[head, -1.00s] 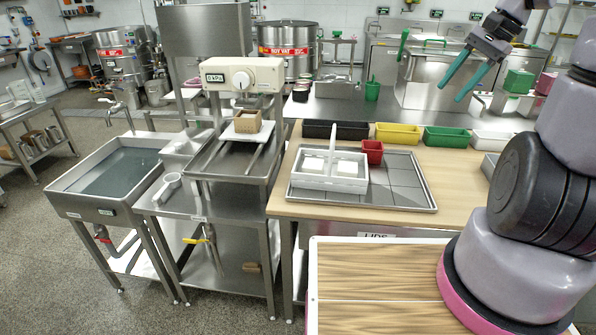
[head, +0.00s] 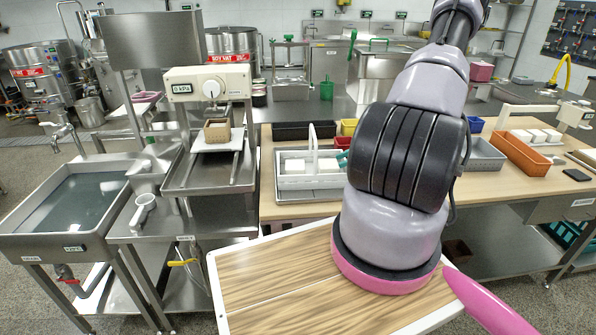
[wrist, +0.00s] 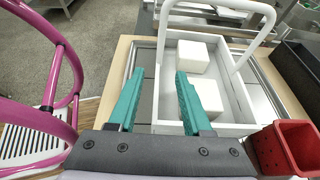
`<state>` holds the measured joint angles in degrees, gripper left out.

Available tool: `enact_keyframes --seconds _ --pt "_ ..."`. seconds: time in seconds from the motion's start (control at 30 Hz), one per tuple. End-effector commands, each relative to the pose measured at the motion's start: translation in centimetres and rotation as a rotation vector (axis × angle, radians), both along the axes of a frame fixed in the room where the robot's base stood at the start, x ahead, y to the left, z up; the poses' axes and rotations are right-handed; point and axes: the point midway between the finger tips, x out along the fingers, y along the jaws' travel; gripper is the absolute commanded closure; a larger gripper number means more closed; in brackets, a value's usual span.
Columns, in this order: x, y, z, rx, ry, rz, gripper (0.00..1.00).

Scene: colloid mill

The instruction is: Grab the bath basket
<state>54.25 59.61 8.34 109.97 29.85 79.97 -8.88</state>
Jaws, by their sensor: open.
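The basket is a white, low-walled box with a tall arched handle (head: 310,182). It stands on a metal tray on the wooden table and holds white blocks. In the wrist view the basket (wrist: 232,130) fills the upper middle, with two white blocks inside and the handle (wrist: 262,50) arching over at the right. My gripper (wrist: 160,76) is open and empty, its two teal fingers pointing toward the basket's near left side. The fingers appear above or beside the wall; I cannot tell whether they touch it. In the head view my arm hides most of the gripper.
A red perforated cup (wrist: 285,150) stands close beside the basket at the right. A dark bin (head: 303,130) lies behind it. A sink (head: 70,200) with water is at the far left. An orange bin (head: 520,153) and grey bin (head: 484,156) stand right of my arm.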

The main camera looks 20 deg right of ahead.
Motion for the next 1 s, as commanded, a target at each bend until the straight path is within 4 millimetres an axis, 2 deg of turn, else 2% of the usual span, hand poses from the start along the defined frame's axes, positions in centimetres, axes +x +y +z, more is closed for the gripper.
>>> enact_keyframes --seconds 0.2,0.47,0.7,0.83,1.0 --pt "0.9 3.1 -1.3 0.004 0.001 0.002 0.51" --pt "1.7 5.1 -2.1 0.001 0.001 0.003 0.51" --pt "2.7 8.3 -3.1 0.002 0.001 0.005 0.51" --pt "3.1 9.3 -3.5 0.0 0.001 0.003 0.51" --pt "3.2 9.4 -3.6 -0.001 0.0 0.002 0.51"
